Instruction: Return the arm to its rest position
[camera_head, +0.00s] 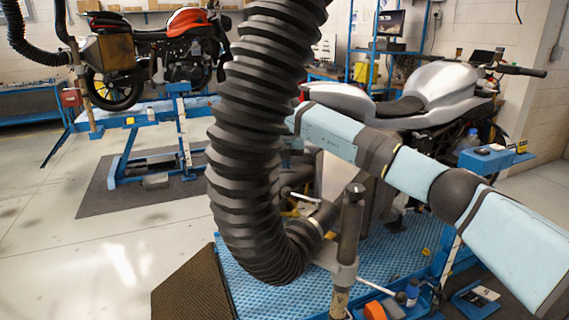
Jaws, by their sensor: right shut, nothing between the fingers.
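My right arm (402,172), light blue with black joints, comes in from the lower right and reaches left across the front of a silver motorcycle (447,82). Its wrist end (295,122) goes behind a thick black ribbed hose (255,130). The right gripper is mostly hidden there; it is shut, and I see nothing held. My left gripper and left arm are not in the picture.
The hose hangs close in front, curving down to a metal post (347,240) on a blue lift platform (262,296). A small blue tray (495,158) stands beside the motorcycle. An orange motorcycle (185,25) stands on another lift at the back left. Floor at left is clear.

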